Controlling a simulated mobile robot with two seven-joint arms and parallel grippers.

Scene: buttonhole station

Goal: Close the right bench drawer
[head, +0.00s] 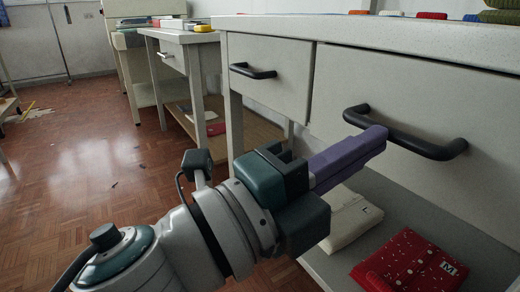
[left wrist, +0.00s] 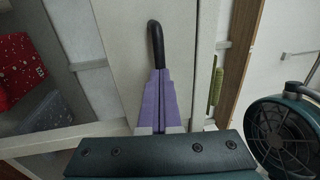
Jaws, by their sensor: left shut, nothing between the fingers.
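The right bench drawer (head: 415,90) has a pale grey front with a black bar handle (head: 440,152). Its front looks about flush with the bench face, with a thin dark gap along the top; I cannot tell if it is fully in. In the left wrist view the drawer front (left wrist: 120,40) and handle (left wrist: 155,40) lie straight ahead of the fingers. My left gripper (head: 380,138) has its purple fingers shut together and empty. The tips overlap the handle's left part in the head view; whether they touch it is unclear. My right gripper is not in view.
The left drawer (head: 268,85) with its own black handle is beside it. A shelf (head: 385,205) below holds a red folded cloth (head: 410,262) and a cream one (head: 350,218). Another bench (head: 185,70) stands further back. The wooden floor at left is mostly clear.

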